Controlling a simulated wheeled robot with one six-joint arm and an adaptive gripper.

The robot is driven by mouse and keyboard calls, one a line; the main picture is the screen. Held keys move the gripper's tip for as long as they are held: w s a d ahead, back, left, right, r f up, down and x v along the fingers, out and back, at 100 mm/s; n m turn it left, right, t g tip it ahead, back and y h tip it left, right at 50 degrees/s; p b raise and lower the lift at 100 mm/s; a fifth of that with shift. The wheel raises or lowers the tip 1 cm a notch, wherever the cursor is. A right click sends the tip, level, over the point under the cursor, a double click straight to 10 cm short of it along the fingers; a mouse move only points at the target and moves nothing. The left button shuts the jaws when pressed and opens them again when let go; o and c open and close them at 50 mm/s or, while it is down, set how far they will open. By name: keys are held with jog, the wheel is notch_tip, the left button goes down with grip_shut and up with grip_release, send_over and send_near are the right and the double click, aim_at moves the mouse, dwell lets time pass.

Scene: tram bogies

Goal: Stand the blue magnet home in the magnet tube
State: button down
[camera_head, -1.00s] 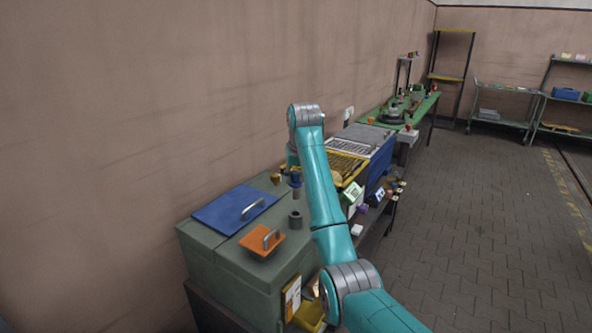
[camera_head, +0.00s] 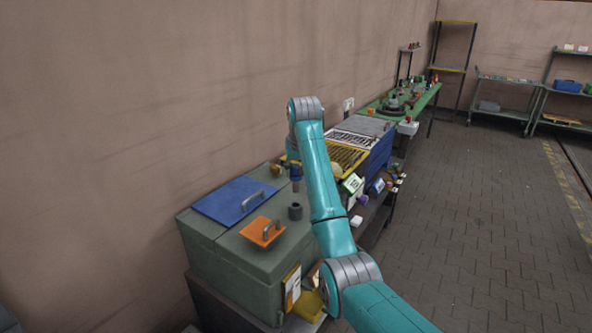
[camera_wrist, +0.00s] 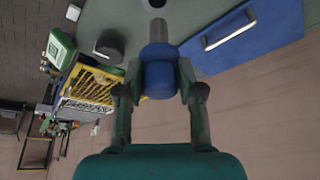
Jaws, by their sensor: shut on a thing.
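The blue magnet (camera_wrist: 159,72) is between the fingers of my gripper (camera_wrist: 160,86), which is shut on it. Its grey shank (camera_wrist: 160,32) sticks out ahead of the fingers. My arm hides most of the gripper there. In the wrist view a dark opening, probably the tube (camera_wrist: 155,3), is cut off at the top edge, just beyond the shank.
The green cabinet (camera_head: 205,230) carries a blue lid (camera_head: 236,201) with a handle and an orange plate (camera_head: 262,231) with a handle, both near the tube. A small brown knob (camera_head: 275,170) is at its far end. A yellow tray (camera_head: 343,158) lies beyond. Floor at right is clear.

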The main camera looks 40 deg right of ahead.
jog(key=shift+f, duration=5.05)
jog(key=c, duration=0.6)
grip_release()
jog(key=shift+c, duration=0.2)
jog(key=v, duration=0.7)
jog(key=shift+r, duration=0.25)
jog(key=shift+s, duration=0.15)
